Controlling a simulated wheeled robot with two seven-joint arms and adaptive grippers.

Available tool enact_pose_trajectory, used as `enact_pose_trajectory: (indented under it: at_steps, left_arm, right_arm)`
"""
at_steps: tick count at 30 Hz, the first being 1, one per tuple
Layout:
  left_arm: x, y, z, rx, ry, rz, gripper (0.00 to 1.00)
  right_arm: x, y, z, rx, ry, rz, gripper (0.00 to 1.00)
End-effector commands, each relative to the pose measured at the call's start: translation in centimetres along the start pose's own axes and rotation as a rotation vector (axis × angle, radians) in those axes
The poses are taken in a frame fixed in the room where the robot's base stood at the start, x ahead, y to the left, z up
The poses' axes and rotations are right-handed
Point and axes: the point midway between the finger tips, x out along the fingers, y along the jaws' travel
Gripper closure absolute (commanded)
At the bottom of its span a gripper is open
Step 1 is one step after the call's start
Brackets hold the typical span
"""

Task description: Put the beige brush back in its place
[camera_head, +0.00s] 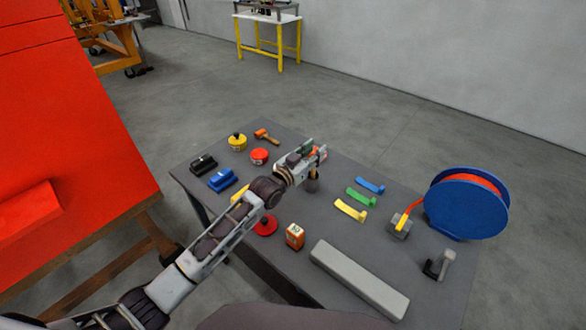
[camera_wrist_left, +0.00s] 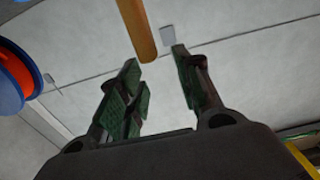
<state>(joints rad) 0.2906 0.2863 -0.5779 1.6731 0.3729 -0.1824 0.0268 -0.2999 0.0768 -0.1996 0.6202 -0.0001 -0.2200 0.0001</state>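My left gripper (camera_head: 315,152) is over the middle of the grey table, its fingers pointing right. In the left wrist view the fingers (camera_wrist_left: 158,68) are spread apart, with nothing clamped between them. A tan, rounded handle (camera_wrist_left: 138,28) enters from the top edge there, its end near the gap between the fingertips. It may be the beige brush's handle, but its other end is out of view. In the head view a small brown object (camera_head: 312,185) shows just below the gripper, partly hidden by it. My right gripper is not in view.
Blue, green and yellow pieces (camera_head: 360,196) lie right of the gripper. A blue reel (camera_head: 467,203), a long grey bar (camera_head: 358,279) and an orange-white box (camera_head: 294,236) are on the table. An orange-handled tool (camera_head: 266,136) and a red round item (camera_head: 259,156) lie at the back left.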

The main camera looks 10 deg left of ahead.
Motion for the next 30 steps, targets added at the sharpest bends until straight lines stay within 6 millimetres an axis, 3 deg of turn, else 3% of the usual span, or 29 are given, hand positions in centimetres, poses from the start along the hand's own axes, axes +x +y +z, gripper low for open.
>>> enact_pose_trajectory:
  at_steps: [30]
  left_arm:
    - [-10.2,0.0,0.5,-0.001,-0.005,-0.001,0.66]
  right_arm:
    - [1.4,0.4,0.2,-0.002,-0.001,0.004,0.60]
